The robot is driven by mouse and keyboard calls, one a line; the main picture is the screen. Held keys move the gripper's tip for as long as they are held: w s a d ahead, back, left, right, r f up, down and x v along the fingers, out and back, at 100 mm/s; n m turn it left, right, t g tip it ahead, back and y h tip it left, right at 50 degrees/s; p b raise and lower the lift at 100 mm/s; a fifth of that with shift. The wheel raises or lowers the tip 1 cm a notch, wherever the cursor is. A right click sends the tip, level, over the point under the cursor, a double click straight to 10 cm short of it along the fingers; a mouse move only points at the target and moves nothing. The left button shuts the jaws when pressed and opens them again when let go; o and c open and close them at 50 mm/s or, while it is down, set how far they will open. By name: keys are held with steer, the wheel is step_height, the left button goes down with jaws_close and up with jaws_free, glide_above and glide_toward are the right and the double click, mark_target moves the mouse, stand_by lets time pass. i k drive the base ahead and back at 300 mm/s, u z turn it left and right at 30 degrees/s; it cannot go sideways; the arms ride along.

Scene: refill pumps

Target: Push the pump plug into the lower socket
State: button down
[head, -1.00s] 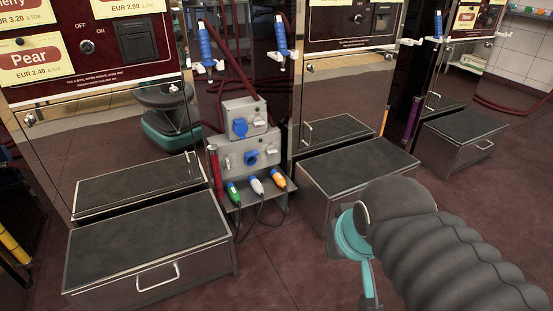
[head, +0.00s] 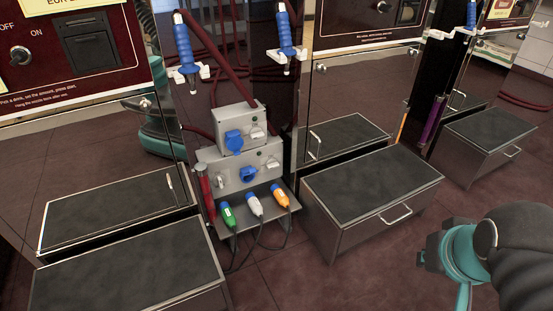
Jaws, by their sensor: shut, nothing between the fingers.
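A grey socket unit stands between two cabinets. Its upper box has a blue socket (head: 234,140), and its wider lower box has a blue lower socket (head: 248,174). Three plugs lie side by side on the shelf below: a green plug (head: 228,213), a white plug (head: 254,204) and an orange plug (head: 280,196), with dark cables hanging down. Which is the pump plug I cannot tell. All three are apart from the sockets. My gripper (head: 432,262) is at the lower right, far from the plugs, shut and empty, its fingertips mostly hidden behind my teal wrist.
Dark-topped step boxes stand at left (head: 130,275) and right (head: 372,185) of the socket unit. Blue nozzles (head: 184,45) with red hoses hang above. A red cylinder (head: 205,190) stands beside the shelf. The floor (head: 310,265) in front is clear.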

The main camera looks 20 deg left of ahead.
mark_target(252, 200)
steer(key=u, duration=0.15)
steer(key=i, duration=0.65)
steer(key=u, duration=0.85)
steer(key=i, duration=0.35)
steer(key=u, duration=0.4)
